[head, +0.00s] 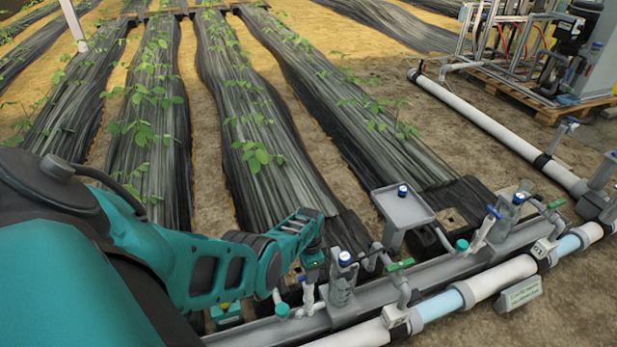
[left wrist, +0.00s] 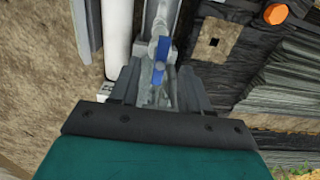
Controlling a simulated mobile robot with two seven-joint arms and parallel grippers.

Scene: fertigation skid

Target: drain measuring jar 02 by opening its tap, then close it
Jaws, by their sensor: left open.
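My left gripper (head: 311,268) points down at the near measuring jar (head: 342,281), a grey-clear cylinder with a blue-and-white cap. Its pale tap (head: 307,296) is beside the jar, just under the gripper, partly hidden by it. In the left wrist view a blue tap lever (left wrist: 160,50) lies ahead between the open fingers (left wrist: 160,82); I cannot tell whether they touch it. A second jar (head: 507,212) stands farther right, with a pale tap (head: 479,236) and a blue lever (head: 493,212). The jar numbers are not readable. My right gripper is not in view.
A grey pedestal (head: 403,207) with a blue-capped top stands between the jars. A grey rail (head: 385,292) and a white pipe (head: 500,277) run along the front. A small sign (head: 520,293) stands by the pipe. Dark plastic-covered plant beds (head: 250,130) lie behind.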

